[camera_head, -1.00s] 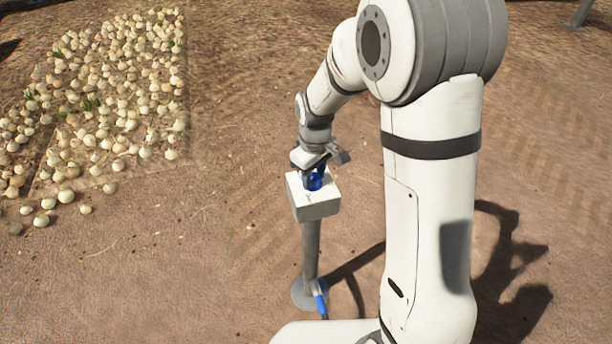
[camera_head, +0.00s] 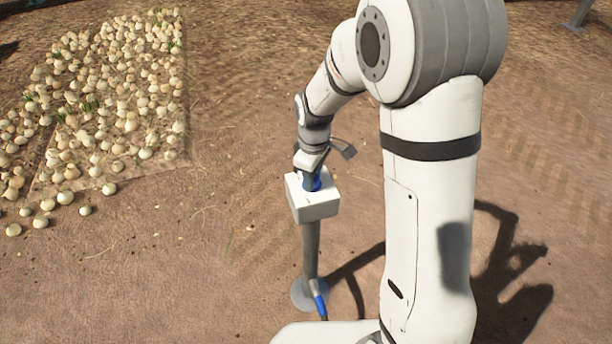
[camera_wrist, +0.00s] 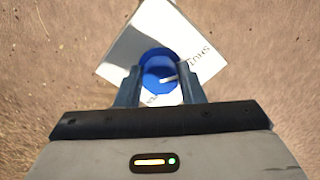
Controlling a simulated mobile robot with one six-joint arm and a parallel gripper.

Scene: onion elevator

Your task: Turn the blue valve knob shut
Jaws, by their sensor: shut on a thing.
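The blue valve knob (camera_wrist: 158,66) sits on top of a white box (camera_head: 314,208) on a grey post. It also shows in the head view (camera_head: 314,184), partly hidden by my gripper. My gripper (camera_wrist: 160,75) is shut on the knob from above, one finger on each side. In the wrist view a white mark on the knob points right and slightly up, towards the dark letters "SHU" (camera_wrist: 205,55) on the box's top. Part of another label below the knob is hidden by the fingers.
The post (camera_head: 311,250) stands on a round base (camera_head: 303,293) on bare soil, with a blue fitting (camera_head: 319,301) and hose beside it. Many pale onions (camera_head: 120,90) lie on the ground at the left. Soil around the post is clear.

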